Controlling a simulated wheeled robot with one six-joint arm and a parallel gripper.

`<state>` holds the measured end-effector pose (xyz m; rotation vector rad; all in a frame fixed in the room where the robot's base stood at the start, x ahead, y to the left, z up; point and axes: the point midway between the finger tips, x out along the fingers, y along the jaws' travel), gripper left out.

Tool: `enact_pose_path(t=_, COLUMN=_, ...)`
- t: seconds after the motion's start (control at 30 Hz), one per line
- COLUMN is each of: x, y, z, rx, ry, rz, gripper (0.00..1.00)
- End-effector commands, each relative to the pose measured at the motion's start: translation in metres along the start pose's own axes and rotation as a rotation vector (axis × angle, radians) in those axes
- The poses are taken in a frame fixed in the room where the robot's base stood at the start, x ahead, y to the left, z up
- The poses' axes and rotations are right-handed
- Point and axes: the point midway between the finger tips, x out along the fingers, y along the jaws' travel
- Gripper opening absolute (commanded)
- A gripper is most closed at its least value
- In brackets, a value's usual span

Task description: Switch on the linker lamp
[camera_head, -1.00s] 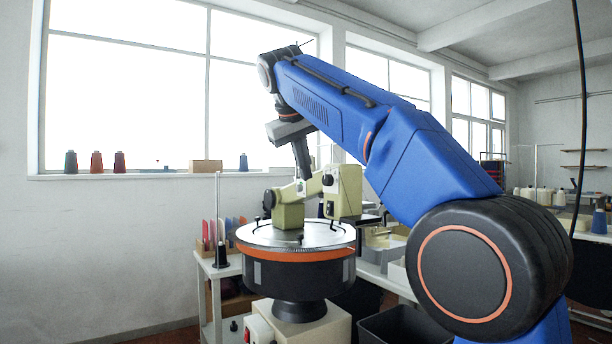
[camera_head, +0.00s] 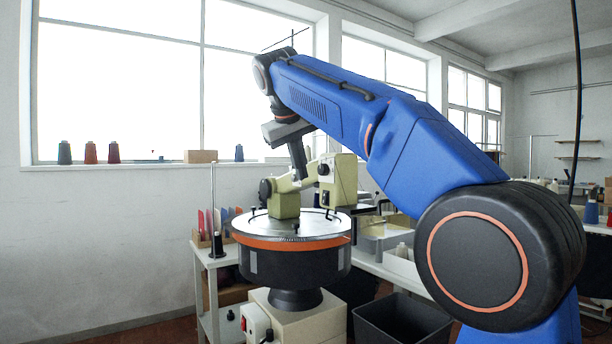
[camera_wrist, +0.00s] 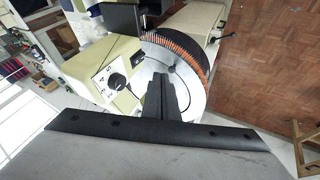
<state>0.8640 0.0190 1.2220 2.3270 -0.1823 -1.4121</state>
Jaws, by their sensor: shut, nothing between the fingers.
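The linker is a round machine with a toothed metal dial (camera_head: 290,227), an orange ring and a cream-green head box (camera_head: 343,182). In the wrist view, the box's pale panel carries a black knob (camera_wrist: 116,82) and small markings. I cannot make out the lamp itself or whether it is lit. My gripper (camera_head: 302,178) is shut and empty, pointing down beside the head box. In the wrist view its dark fingers (camera_wrist: 160,78) are to the right of the knob, in front of the dial, apart from the knob.
A white side table (camera_head: 205,255) with a dark thread cone (camera_head: 217,245) is left of the linker. A black bin (camera_head: 402,318) stands on the floor at its right. More thread cones line the windowsill (camera_head: 90,153). Wooden floor (camera_wrist: 265,60) shows at right in the wrist view.

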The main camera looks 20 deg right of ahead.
Motion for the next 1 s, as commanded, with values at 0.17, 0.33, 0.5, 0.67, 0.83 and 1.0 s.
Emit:
enact_pose_path(t=0.17, x=0.031, y=0.0, z=0.001, rx=0.0, ry=-0.004, rz=0.001, gripper=0.0)
enact_pose_path(t=0.33, x=0.061, y=0.0, z=0.001, rx=-0.001, ry=-0.004, rz=-0.001, gripper=0.0)
enact_pose_path(t=0.5, x=0.088, y=0.003, z=0.001, rx=0.001, ry=-0.002, rz=0.0, gripper=0.0)
enact_pose_path(t=0.67, x=0.098, y=0.021, z=0.002, rx=0.002, ry=-0.001, rz=0.0, gripper=0.0)
enact_pose_path(t=0.83, x=0.104, y=0.03, z=0.002, rx=0.0, ry=-0.001, rz=-0.001, gripper=0.0)
enact_pose_path(t=1.0, x=0.106, y=0.033, z=0.002, rx=-0.001, ry=0.0, rz=-0.001, gripper=0.0)
